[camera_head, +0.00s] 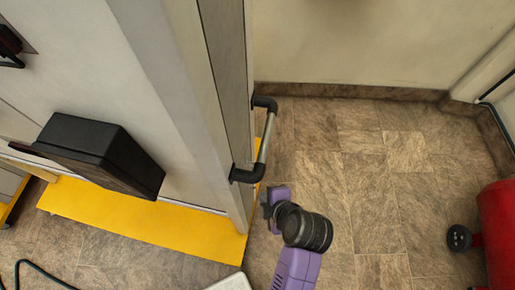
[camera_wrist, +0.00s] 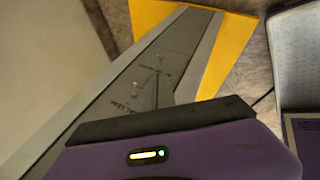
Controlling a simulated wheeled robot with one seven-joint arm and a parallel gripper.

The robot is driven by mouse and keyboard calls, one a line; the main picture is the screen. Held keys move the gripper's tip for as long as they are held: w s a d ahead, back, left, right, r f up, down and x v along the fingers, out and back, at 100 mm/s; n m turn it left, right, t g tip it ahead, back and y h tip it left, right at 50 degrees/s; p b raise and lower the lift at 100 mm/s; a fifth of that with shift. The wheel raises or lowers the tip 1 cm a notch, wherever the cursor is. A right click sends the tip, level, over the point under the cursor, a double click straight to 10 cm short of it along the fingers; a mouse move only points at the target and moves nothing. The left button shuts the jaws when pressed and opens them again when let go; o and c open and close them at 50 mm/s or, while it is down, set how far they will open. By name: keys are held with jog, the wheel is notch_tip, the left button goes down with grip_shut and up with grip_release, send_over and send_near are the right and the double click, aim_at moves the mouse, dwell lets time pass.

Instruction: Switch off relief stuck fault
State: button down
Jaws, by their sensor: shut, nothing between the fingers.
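No switch that I can identify as the relief stuck fault switch shows in either view. In the head view, a tall pale cabinet (camera_head: 175,60) stands at the left. Its narrow grey side panel (camera_head: 224,50) carries a black-ended metal handle (camera_head: 264,138). My gripper (camera_head: 266,204) is shut and empty, low beside the cabinet's corner and just below the handle. Its fingertips are small and partly hidden there. In the wrist view, my purple hand fills the bottom, and a long grey panel (camera_wrist: 135,85) with small dark markings and unreadable lettering lies beyond it.
A black box (camera_head: 100,150) juts from the cabinet front. A yellow base strip (camera_head: 145,218) runs along the cabinet's foot. A red cylinder (camera_head: 498,230) stands at the right edge. Tiled floor (camera_head: 370,190) between the handle and cylinder is clear. A pale wall (camera_head: 350,40) closes the back.

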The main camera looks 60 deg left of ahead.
jog(key=shift+a, duration=0.15)
jog(key=x, duration=1)
jog(key=shift+w+f+b, duration=0.1)
jog(key=shift+f+b, duration=0.05)
jog(key=shift+b, duration=0.5)
jog(key=shift+w+d+f+g+y+b, duration=0.15)
jog(key=shift+g+y+b, duration=0.2)
jog(key=shift+b, duration=0.4)
jog(key=shift+d+f+g+y+b, duration=0.15)
jog(key=shift+g+y+b, duration=0.15)
jog(key=shift+b, duration=0.4)
jog(key=g+y+b, duration=0.1)
jog(key=b, duration=0.3)
jog(key=m+g+y+b, duration=0.1)
jog(key=b, duration=0.3)
jog(key=w+f+g+y+b, duration=0.1)
jog(key=b, duration=0.3)
jog(key=shift+d+m+y, duration=0.25)
jog(key=shift+d+m, duration=0.05)
jog(key=shift+d, duration=0.1)
jog(key=shift+s+g, duration=0.1)
jog(key=shift+g, duration=0.15)
